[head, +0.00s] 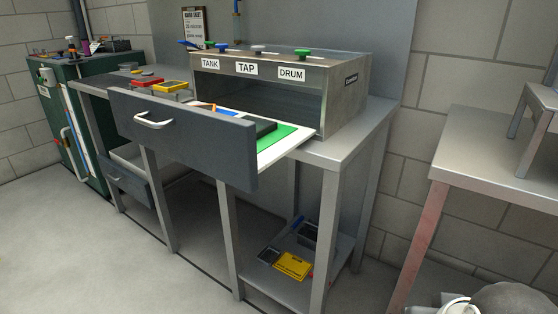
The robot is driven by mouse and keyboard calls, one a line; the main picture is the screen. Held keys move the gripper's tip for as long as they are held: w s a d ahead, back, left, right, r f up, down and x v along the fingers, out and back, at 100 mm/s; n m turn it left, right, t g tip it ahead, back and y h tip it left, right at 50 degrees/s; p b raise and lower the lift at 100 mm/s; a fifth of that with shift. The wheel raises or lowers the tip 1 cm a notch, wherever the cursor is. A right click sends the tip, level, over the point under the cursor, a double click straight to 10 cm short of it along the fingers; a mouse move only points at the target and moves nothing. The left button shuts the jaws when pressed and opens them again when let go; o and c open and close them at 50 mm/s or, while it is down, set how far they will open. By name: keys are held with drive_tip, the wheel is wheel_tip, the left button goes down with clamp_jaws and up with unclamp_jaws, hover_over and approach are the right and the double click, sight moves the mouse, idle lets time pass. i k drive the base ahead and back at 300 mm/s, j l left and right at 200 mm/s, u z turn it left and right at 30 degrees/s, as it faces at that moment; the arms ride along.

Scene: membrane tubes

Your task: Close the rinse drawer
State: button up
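A wide dark grey drawer (190,140) stands pulled out at the front of the bench, below the metal box. Its front has a pale bar handle (154,122) toward the left end. Behind the front, a white tray surface (296,143) shows, with a green panel and dark items on it. A second, smaller grey drawer front (127,185) with a handle sits lower left under the bench; it looks partly out. No rinse label is readable on either. My gripper is not in view; only rounded parts, likely my arm, show at the lower right.
The metal box (340,112) carries TANK, TAP and DRUM labels with coloured valve handles on top. Red and yellow trays (171,87) lie left of it. A metal table (490,158) stands at right. The floor (120,265) before the bench is clear.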

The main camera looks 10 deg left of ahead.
sight(222, 145)
drive_tip(key=u, duration=1.6)
